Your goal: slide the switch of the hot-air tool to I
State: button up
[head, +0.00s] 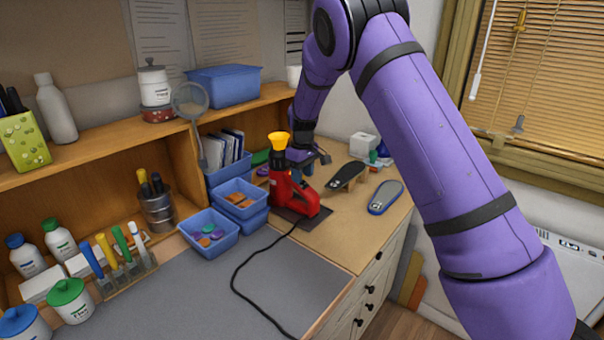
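The hot-air tool (278,188) is red with a black collar and a yellow nozzle pointing up. It stands on a dark base plate on the wooden worktop, and a black cord runs from it toward the front. My arm reaches down from the upper right, and my gripper (312,160) is right behind and beside the tool's upper body. The fingers are small and partly hidden, so I cannot tell whether they touch the tool or are open. The switch and its position cannot be made out.
Blue bins (209,232) with small coloured pieces stand left of the tool. A black insole (347,177) on a wooden support and a blue-rimmed grey insole (385,197) lie to its right. The grey mat (290,275) in front is clear except for the cord.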

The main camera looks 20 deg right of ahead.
notch_tip(320, 180, up, 11)
dwell(0.7)
jog(key=shift+f, duration=0.1)
jog(key=s+d+r+m+t+y, duration=0.1)
jog(key=s+d+r+m, duration=0.15)
jog(key=s+r, duration=0.7)
jog(key=s+d+r+m+t, duration=0.1)
jog(key=s+d+r, duration=0.2)
jog(key=s+r, duration=0.65)
jog(key=s+f+m+t, duration=0.1)
jog(key=s, duration=1.2)
jog(key=s+d+f+m+t+h, duration=0.1)
jog(key=s+f+m+t, duration=0.1)
jog(key=s, duration=1.2)
jog(key=shift+s+f, duration=0.25)
jog(key=shift+s, duration=0.05)
